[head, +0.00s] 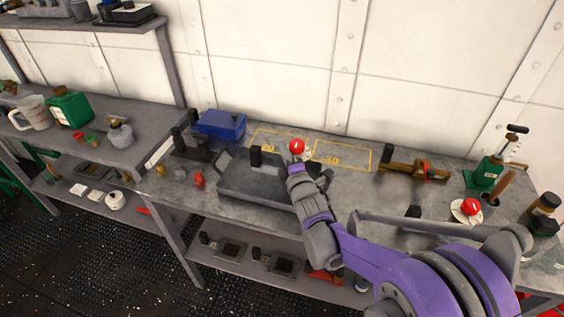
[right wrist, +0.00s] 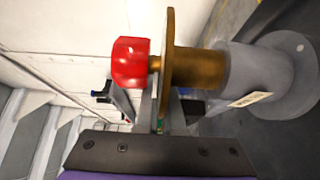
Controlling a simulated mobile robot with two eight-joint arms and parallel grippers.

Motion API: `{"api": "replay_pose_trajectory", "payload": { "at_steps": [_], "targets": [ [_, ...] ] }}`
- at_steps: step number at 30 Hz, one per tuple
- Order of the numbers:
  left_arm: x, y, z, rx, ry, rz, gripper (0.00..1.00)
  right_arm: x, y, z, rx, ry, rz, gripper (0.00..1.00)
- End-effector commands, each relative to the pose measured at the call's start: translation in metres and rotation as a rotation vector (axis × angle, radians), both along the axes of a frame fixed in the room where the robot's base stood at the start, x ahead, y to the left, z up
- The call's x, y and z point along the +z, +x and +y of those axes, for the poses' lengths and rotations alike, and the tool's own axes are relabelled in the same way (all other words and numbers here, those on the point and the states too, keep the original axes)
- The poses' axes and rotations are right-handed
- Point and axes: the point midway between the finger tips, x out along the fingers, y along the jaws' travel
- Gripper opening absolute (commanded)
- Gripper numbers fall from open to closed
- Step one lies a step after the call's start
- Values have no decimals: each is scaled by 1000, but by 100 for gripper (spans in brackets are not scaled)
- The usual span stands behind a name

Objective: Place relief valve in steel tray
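The relief valve has a red knob (head: 297,146), which shows just beyond my right gripper (head: 312,180) in the head view. In the right wrist view the relief valve (right wrist: 195,67) shows its red knob, brass flange and grey body with a pale label. My right gripper appears shut on it; the fingers are partly hidden behind it. The dark grey steel tray (head: 245,190) with raised end handles sits on the bench, below and left of the gripper. My left gripper is not in view.
A blue box (head: 219,125) stands behind the tray at left. Small red and brass parts lie left of it. Yellow outlined zones (head: 342,155) mark the bench behind. A brass valve (head: 415,170), another red-knobbed part (head: 468,209) and a green pump (head: 487,172) stand at right.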

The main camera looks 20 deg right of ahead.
Motion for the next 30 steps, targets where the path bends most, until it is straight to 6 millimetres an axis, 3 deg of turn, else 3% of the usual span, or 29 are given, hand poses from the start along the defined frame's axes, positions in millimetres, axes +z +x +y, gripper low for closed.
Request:
{"api": "replay_pose_trajectory", "payload": {
  "at_steps": [8,20,26,30],
  "targets": [
    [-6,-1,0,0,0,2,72,-34,0,0,1,0,-1,0],
    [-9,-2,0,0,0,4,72,-39,0,0,1,0,-1,0],
    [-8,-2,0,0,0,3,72,-39,0,0,0,0,0,35],
    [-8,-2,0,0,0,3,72,-39,0,0,0,0,0,35]
  ]
}}
